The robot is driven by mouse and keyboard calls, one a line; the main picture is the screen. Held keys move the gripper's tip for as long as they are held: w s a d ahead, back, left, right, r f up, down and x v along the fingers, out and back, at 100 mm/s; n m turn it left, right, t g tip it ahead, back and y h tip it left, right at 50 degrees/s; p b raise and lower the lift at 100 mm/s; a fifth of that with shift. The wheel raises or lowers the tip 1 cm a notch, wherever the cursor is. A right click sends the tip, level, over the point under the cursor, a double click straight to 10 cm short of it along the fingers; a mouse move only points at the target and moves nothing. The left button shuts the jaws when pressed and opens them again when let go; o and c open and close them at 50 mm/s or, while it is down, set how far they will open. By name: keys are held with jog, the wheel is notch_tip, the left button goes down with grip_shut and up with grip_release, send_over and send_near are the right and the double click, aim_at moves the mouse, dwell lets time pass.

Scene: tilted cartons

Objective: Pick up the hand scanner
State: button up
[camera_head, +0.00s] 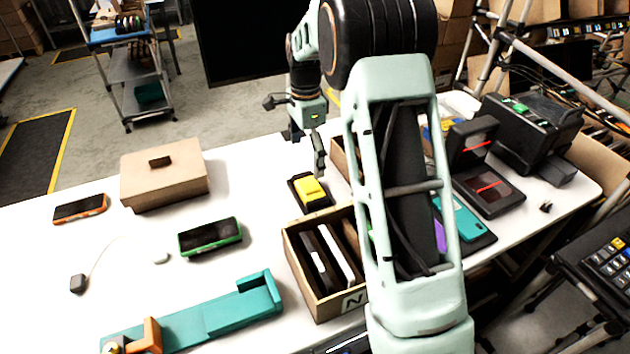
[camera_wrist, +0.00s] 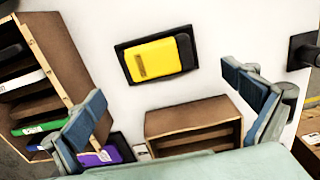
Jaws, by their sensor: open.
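A yellow device with a black end, which I take as the hand scanner (camera_head: 311,189), lies flat in a shallow black tray (camera_head: 328,207) near the far edge of the white table. The wrist view shows the scanner (camera_wrist: 152,59) and its tray (camera_wrist: 121,54) whole and unobstructed. My gripper (camera_head: 307,152) hangs above and just behind the scanner in the head view. In the wrist view my gripper (camera_wrist: 168,100) has its two blue-padded fingers wide apart with nothing between them. The scanner lies ahead of the fingertips, apart from them.
A wooden bin (camera_head: 297,277) with upright slabs stands in front of the scanner. A cardboard box (camera_head: 163,180), a green-edged phone (camera_head: 210,237) and a teal fixture (camera_head: 212,318) lie left. Black scanning equipment (camera_head: 487,190) stands right. My arm hides part of the table.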

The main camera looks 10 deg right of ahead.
aim_at(307, 186)
jog(key=f, duration=0.6)
jog(key=f+p, duration=0.1)
jog(key=f, duration=0.3)
jog(key=shift+s, duration=0.3)
jog(key=shift+c, duration=0.6)
jog(key=c, duration=0.7)
jog(key=shift+r, duration=0.1)
